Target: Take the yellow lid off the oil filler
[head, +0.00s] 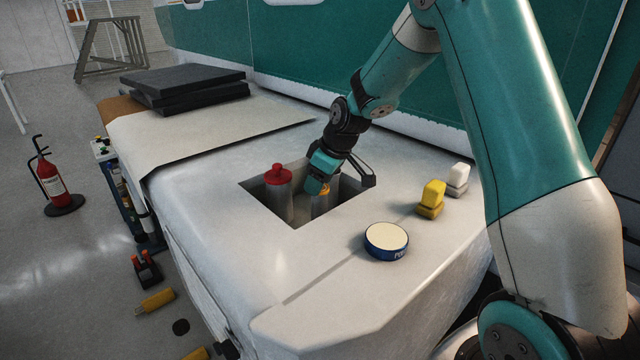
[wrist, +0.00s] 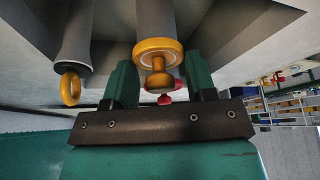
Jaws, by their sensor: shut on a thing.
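The yellow lid (head: 323,190) is at the top of a grey filler neck (head: 318,207) inside the square opening of the white cowling. In the wrist view the round yellow lid (wrist: 152,52) with its small knob (wrist: 159,80) sits against the end of the grey neck (wrist: 153,20). My gripper (head: 322,181) reaches down into the opening and is shut on the lid. Its two green fingers (wrist: 160,84) stand on either side of the knob. In the head view the fingers partly hide the lid.
A red-capped grey neck (head: 278,192) stands close left in the opening. The wrist view shows a neck with a yellow ring (wrist: 70,88). A blue-sided round tin (head: 387,242), a yellow block (head: 431,199) and a white block (head: 457,180) lie right.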

